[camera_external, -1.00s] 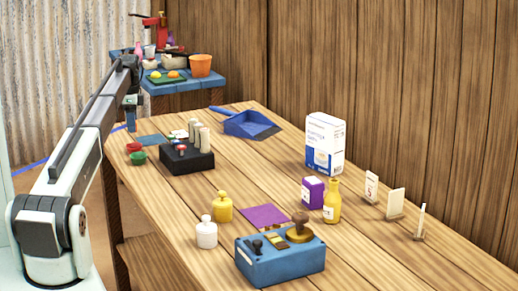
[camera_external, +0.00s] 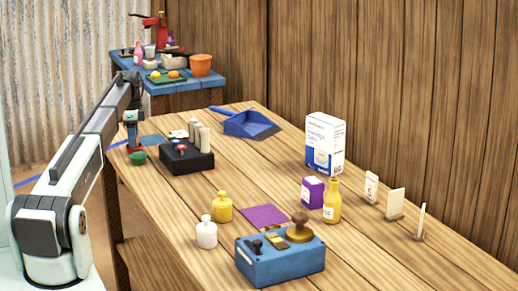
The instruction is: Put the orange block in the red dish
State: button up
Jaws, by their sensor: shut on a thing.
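My gripper (camera_external: 131,138) points down at the far left end of the wooden table, low at the red dish (camera_external: 135,150). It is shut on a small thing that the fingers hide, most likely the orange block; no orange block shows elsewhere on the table. The red dish is small and mostly covered by the fingers. I cannot tell whether the held thing touches the dish.
A green dish (camera_external: 138,158) stands just in front of the red one. A black box with pale cylinders (camera_external: 187,160) stands close on the right. A blue dustpan (camera_external: 247,124) lies farther back. Bottles and a blue box (camera_external: 280,263) are toward the front.

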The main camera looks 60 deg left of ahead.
jog(key=shift+f, duration=0.35)
jog(key=o, duration=1)
jog(key=shift+s+d+f, duration=0.1)
jog(key=shift+c, duration=0.2)
jog(key=shift+o, duration=0.5)
notch_tip(320, 180, up, 13)
jog(key=shift+r, duration=0.2)
